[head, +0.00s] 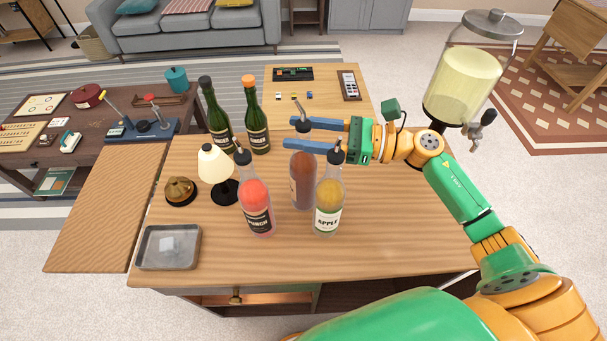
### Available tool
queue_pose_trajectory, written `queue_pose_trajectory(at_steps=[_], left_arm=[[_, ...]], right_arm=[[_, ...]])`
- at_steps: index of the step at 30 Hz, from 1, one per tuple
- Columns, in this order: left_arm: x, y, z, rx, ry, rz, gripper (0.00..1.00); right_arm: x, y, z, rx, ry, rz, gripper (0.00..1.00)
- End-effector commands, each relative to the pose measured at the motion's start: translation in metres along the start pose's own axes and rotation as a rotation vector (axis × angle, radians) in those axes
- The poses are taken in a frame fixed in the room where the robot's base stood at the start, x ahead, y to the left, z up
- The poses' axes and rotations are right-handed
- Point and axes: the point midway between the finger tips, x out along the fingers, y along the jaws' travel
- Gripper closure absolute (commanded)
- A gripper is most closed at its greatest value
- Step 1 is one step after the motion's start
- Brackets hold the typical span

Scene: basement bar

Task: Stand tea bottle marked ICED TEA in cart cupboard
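A reddish-brown bottle (302,183) with a dark pourer stands upright on the wooden cart top (400,225); its label text is not readable from here. My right gripper (293,134) reaches in from the right at the height of its neck. The two blue fingers are spread apart, one behind and one in front of the neck, and the front finger hides part of it. The cart's dark open cupboard space (350,296) shows below the front edge, mostly hidden by my arm. My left gripper is out of view.
A red PUNCH bottle (256,200) and a yellow APPLE bottle (328,203) stand close in front of the brown one. Two green bottles (257,118), a small lamp (217,170), a brass bell (180,190) and a grey tray (168,247) are nearby. The cart top's right front is clear.

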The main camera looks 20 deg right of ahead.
Motion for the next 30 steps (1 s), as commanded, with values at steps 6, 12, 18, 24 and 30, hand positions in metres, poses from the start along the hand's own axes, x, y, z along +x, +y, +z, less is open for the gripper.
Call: queue_pose_trajectory(at_steps=[6, 12, 18, 24, 30], left_arm=[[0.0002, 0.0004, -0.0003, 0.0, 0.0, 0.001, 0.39], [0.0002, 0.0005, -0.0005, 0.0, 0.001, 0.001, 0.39], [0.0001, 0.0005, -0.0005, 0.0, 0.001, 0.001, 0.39], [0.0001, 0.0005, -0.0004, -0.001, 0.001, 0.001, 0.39], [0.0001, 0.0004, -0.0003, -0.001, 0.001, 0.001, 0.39]], right_arm=[[-0.0003, 0.0, -0.0001, 0.0, 0.0, 0.0, 1.0], [-0.0004, 0.0001, 0.0, 0.0, 0.0, 0.0, 1.0], [-0.0004, 0.0001, 0.0, 0.001, 0.0, 0.0, 1.0], [-0.0004, 0.0001, 0.0001, 0.0, 0.0, 0.0, 1.0], [-0.0004, 0.0, 0.0001, 0.0, 0.0, 0.0, 1.0]])
